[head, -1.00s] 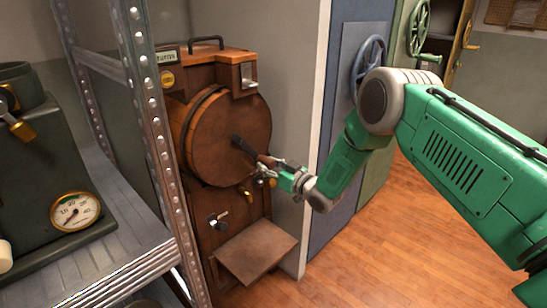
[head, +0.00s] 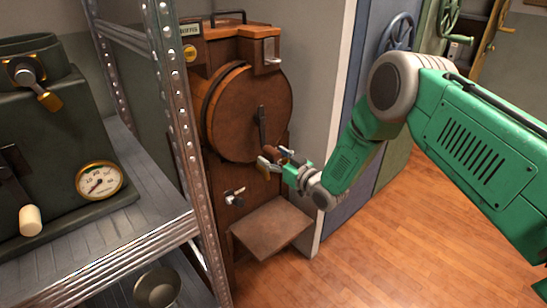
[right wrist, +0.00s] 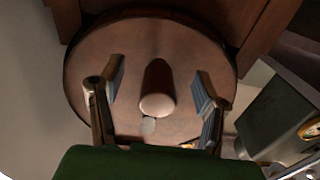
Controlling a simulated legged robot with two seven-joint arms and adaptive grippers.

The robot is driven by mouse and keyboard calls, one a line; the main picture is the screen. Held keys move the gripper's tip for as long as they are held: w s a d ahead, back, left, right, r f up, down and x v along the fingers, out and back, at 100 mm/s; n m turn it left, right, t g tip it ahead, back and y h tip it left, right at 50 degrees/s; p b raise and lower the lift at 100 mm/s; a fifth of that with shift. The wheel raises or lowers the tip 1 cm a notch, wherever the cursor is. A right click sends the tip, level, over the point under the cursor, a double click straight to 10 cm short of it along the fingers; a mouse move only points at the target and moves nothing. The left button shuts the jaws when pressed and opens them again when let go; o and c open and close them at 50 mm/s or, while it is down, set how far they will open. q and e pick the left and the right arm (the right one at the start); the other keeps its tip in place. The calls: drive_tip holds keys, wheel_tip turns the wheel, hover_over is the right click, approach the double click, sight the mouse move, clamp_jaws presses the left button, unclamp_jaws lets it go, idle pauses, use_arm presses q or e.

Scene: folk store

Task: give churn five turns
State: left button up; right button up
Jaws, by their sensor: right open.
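The wooden churn (head: 232,185) stands beside the metal shelf in the head view, with a round drum face (head: 240,115). Its dark crank arm (head: 262,125) points straight down from the middle of the drum face. A brown handle grip (right wrist: 157,92) sticks out towards the right wrist camera. My right gripper (head: 272,163) is at the lower end of the crank. In the right wrist view its fingers (right wrist: 160,88) stand apart on both sides of the handle grip, with gaps to it. My left gripper is not in view.
A metal shelf (head: 150,255) stands close on the left, carrying a dark green machine with a gauge (head: 100,180). A wooden ledge (head: 270,228) juts from the churn below my gripper. Blue and green panels with handwheels (head: 397,32) stand behind my right arm. The floor at right is clear.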

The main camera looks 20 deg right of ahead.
drive_tip(key=shift+s, duration=0.1)
drive_tip(key=shift+p+v, duration=0.95)
drive_tip(key=shift+v, duration=0.35)
drive_tip(key=p+v, duration=0.3)
drive_tip(key=v, duration=0.3)
drive_tip(key=shift+s, duration=0.1)
